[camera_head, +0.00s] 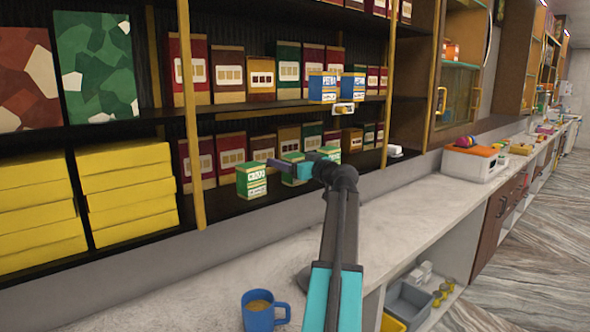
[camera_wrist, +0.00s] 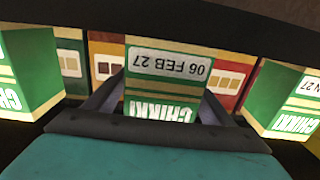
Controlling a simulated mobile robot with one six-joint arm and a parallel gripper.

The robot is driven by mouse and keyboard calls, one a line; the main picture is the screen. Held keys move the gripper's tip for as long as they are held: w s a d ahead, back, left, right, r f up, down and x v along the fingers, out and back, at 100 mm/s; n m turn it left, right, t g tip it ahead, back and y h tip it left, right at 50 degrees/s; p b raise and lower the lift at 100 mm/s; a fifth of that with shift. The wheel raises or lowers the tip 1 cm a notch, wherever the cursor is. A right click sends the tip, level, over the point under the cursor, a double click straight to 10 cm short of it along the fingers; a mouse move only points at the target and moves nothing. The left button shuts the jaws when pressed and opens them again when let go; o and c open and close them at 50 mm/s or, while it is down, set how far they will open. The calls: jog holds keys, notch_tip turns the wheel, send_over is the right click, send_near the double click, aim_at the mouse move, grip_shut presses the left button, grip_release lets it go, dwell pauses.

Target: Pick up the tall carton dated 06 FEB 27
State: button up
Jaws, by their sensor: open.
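The tall green and cream CHIKKI carton (camera_wrist: 165,85) faces me in the wrist view, with the label 06 FEB 27 showing upside down. My gripper (camera_wrist: 157,106) is open, with one finger on each side of this carton. Whether the fingers touch it I cannot tell. In the head view my gripper (camera_head: 285,167) is at the lower shelf, in front of the middle green carton (camera_head: 293,157), and hides part of it.
Similar green cartons stand on both sides in the wrist view, one at left (camera_wrist: 28,70) and one at right (camera_wrist: 290,105), its date partly cut off. Red and yellow boxes (camera_wrist: 107,58) stand behind. A blue mug (camera_head: 262,312) sits on the counter (camera_head: 230,270).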

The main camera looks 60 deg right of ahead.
dwell(0.3)
jog(key=c, duration=1.3)
jog(key=shift+r, duration=0.2)
jog(key=shift+r+b, duration=0.6)
jog(key=shift+r, duration=0.55)
jog(key=b+v, duration=0.1)
jog(key=v, duration=0.4)
jog(key=d+r+b+v, duration=0.1)
jog(key=v, duration=0.4)
jog(key=r+b+v, duration=0.1)
jog(key=b+v, duration=0.1)
jog(key=v, duration=0.4)
jog(key=shift+s+d+r, duration=0.25)
jog(key=shift+d, duration=0.15)
